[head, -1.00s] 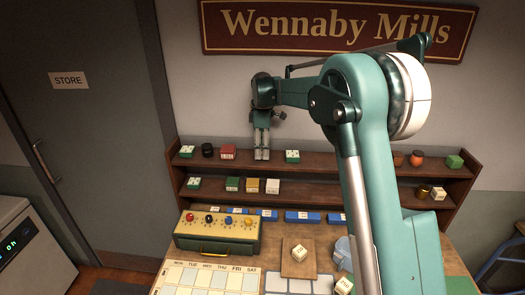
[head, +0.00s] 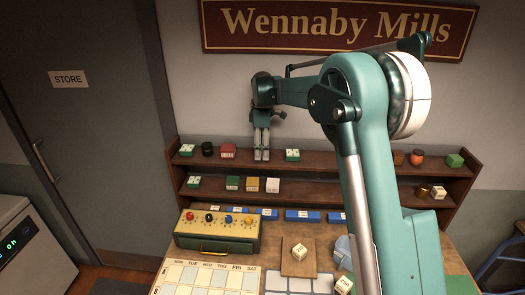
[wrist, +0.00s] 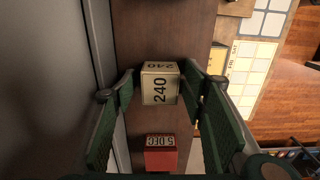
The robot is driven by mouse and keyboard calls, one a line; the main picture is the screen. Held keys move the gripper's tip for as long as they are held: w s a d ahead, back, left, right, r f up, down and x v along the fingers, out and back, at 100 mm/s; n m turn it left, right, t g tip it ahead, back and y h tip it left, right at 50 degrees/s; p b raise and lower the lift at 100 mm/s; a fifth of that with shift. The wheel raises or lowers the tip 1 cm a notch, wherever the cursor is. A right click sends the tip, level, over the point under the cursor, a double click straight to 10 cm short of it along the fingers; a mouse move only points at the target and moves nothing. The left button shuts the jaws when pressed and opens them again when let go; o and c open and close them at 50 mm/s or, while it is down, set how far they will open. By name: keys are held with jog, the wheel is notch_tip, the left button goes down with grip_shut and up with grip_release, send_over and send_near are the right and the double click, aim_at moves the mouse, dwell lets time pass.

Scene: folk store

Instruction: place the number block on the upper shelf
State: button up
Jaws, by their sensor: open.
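A cream block marked 240 (wrist: 160,88) sits on the upper shelf (wrist: 190,25) in the wrist view. My gripper (wrist: 160,80) is open, with one green-padded finger on each side of the block and a small gap to each. In the head view my gripper (head: 261,155) points down at the upper shelf (head: 345,163), left of its middle. There the fingers largely hide the block. A red block marked 5 DEC (wrist: 161,157) stands beside it in the wrist view, and this red block also shows in the head view (head: 228,150).
The upper shelf also holds green-and-white blocks (head: 292,155) and a black round item (head: 207,150). The lower shelf holds several blocks (head: 252,184). On the table are a box with coloured knobs (head: 217,234), a board (head: 291,269) and a cream block (head: 299,251). Upper shelf right of the gripper has bare room.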

notch_tip(320, 180, up, 12)
jog(key=b, duration=0.1)
jog(key=shift+r+b, duration=0.15)
jog(key=shift+b, duration=0.15)
dwell(0.3)
dwell(0.6)
jog(key=shift+d, duration=0.1)
jog(key=s+d+r+m+t, duration=0.2)
jog(key=s+d+r+m, duration=0.25)
jog(key=s+d, duration=0.7)
jog(key=s+d+r+m+t, duration=0.25)
jog(key=s+d+m, duration=0.4)
jog(key=s, duration=0.75)
jog(key=s+d+f+m+t, duration=0.1)
jog(key=s+d+f, duration=0.3)
jog(key=s, duration=0.5)
jog(key=s+d+f+m, duration=0.3)
jog(key=s+f, duration=0.3)
jog(key=s, duration=0.3)
jog(key=s+d+f+m+t, duration=0.1)
jog(key=s+d+f+m, duration=0.2)
jog(key=s, duration=0.7)
notch_tip(320, 180, down, 2)
jog(key=shift+d+f+t, duration=0.15)
jog(key=shift+d+t, duration=0.2)
jog(key=shift+d, duration=0.6)
